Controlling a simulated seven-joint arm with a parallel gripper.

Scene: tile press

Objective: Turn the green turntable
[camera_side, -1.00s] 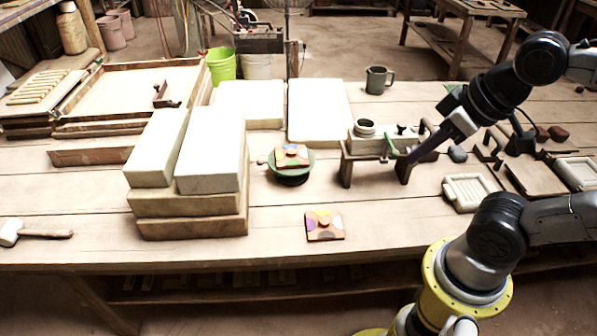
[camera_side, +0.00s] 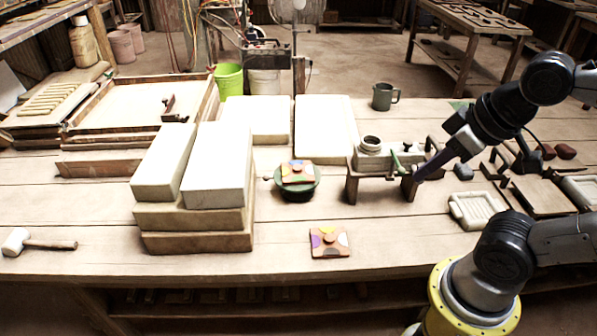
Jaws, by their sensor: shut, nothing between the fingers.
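The green turntable (camera_side: 309,192) stands on the workbench near the middle of the view, between the stacked blocks and the small press. A patterned tile with a knob (camera_side: 297,172) lies on top of it and hides most of its surface. A small handle or knob sticks out at its left edge. My gripper (camera_side: 419,177) is shut and empty, pointing down-left beside the right leg of the press, well to the right of the turntable. I cannot tell whether it touches the press.
The press (camera_side: 384,161) stands between my gripper and the turntable. A second patterned tile (camera_side: 330,242) lies in front. Stacked pale blocks (camera_side: 214,172) rise to the left. Pale slabs (camera_side: 326,130) lie behind, with a mug (camera_side: 384,97) at the back. Trays (camera_side: 474,209) lie right.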

